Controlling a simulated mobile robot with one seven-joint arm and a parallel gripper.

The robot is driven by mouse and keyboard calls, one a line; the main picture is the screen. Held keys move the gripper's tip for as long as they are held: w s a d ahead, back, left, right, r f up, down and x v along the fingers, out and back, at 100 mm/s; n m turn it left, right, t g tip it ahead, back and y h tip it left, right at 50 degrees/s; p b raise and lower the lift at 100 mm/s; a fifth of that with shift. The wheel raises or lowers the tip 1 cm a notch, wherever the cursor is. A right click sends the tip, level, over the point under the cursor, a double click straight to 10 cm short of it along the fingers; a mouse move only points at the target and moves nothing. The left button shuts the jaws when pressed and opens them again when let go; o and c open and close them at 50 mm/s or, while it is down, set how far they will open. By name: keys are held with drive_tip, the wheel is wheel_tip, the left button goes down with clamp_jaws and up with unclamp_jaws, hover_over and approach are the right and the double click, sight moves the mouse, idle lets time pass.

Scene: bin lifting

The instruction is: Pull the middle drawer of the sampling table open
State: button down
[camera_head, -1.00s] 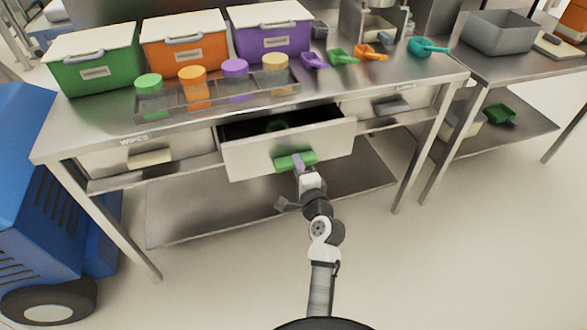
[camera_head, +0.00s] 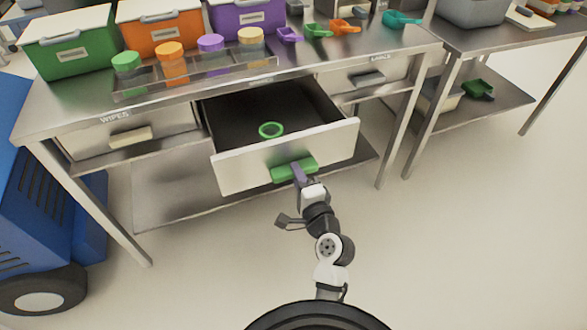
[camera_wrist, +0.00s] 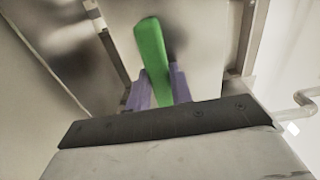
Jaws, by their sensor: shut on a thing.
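The sampling table (camera_head: 300,79) is a steel bench with a row of drawers under its top. The middle drawer (camera_head: 240,172) is pulled well out, its white front standing clear of the table, and a green ring (camera_head: 271,130) lies on its dark floor. The drawer has a green handle (camera_head: 284,172). My gripper (camera_head: 301,174) is shut on this handle. In the wrist view the green handle (camera_wrist: 150,50) lies between the two purple fingers (camera_wrist: 156,88). The back of the drawer is hidden under the tabletop.
The left drawer (camera_head: 160,125), marked WIPES, and the right drawer (camera_head: 365,77) are shut. Green (camera_head: 72,55), orange and purple bins, lidded jars and scoops stand on top. A blue wheeled machine (camera_head: 40,190) is at left. The floor in front is open.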

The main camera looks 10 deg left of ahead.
drive_tip(key=shift+s+d, duration=0.1)
drive_tip(key=shift+s, duration=0.05)
drive_tip(key=c, duration=1.2)
unclamp_jaws()
drive_tip(key=shift+c, duration=0.2)
drive_tip(key=shift+r, duration=0.15)
